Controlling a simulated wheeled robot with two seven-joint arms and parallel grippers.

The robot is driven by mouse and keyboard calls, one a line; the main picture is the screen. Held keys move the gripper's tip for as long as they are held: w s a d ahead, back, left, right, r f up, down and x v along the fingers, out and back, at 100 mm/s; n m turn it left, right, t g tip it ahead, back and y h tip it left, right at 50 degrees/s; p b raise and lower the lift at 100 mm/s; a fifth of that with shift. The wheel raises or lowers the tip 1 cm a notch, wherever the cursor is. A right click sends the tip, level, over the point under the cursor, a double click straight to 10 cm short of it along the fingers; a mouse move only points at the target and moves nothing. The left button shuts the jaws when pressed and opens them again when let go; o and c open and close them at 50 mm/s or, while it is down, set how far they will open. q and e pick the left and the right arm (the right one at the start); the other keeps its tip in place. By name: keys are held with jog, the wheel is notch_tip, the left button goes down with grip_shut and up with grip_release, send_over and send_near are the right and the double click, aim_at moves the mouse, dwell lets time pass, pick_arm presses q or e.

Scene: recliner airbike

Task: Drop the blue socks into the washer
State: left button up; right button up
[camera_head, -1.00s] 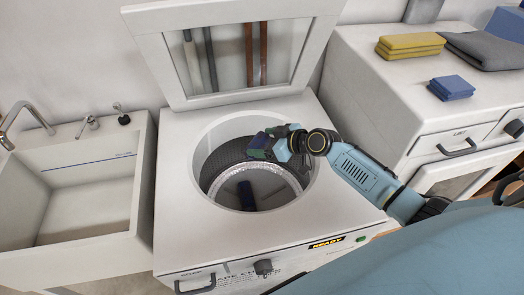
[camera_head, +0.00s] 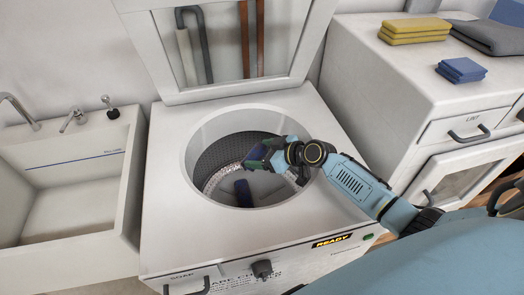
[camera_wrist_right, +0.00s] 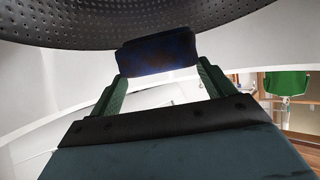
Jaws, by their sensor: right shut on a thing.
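The washer (camera_head: 165,215) stands in the middle of the head view with its lid up and its round drum (camera_head: 215,160) open. My right gripper (camera_head: 258,155) is inside the opening, above the drum floor. It is shut on a dark blue sock bundle, which shows clearly between the fingertips in the right wrist view (camera_wrist_right: 157,53). Another dark blue piece (camera_head: 243,193), likely a sock, lies at the drum bottom, apart from the gripper. My left gripper is not in view.
A sink (camera_head: 70,210) stands left of the washer. On the right, a white cabinet (camera_head: 385,85) holds folded blue cloths (camera_head: 461,70), yellow cloths (camera_head: 414,31) and a grey cloth (camera_head: 490,37). The raised lid (camera_head: 150,50) stands behind the opening.

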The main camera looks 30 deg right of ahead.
aim_at(262, 156)
jog(key=o, duration=0.9)
jog(key=shift+r, duration=0.1)
notch_tip(262, 156, up, 10)
jog(key=p, duration=0.2)
